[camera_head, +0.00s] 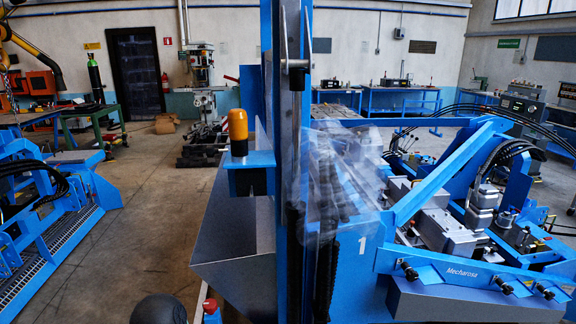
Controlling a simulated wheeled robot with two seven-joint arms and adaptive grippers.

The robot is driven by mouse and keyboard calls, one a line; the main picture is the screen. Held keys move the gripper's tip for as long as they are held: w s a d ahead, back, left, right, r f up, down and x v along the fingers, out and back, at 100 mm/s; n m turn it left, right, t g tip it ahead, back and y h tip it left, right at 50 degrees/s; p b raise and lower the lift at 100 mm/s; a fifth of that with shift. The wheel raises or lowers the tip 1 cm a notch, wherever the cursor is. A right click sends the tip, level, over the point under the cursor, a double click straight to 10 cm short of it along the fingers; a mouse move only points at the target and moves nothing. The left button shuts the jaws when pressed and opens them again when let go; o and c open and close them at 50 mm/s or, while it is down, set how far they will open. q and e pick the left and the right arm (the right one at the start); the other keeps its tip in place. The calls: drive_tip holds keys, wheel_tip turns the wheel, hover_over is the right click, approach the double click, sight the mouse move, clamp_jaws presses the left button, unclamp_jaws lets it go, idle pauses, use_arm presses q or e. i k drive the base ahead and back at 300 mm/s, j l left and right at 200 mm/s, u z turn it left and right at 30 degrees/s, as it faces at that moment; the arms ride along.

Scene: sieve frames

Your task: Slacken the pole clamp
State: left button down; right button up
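A tall dark upright pole (289,130) with blue side faces stands in the middle of the view, close to me. Neither of my grippers can be made out in this view. A dark rounded shape at the bottom edge, left of the middle, may be part of my own arm.
A blue machine marked Mecharosa (475,275) fills the right, with clear sheeting (345,170) beside the pole. Floor (140,205) at left is mostly open.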

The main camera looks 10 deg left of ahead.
sight(211, 150)
drive_tip(key=j, duration=1.9)
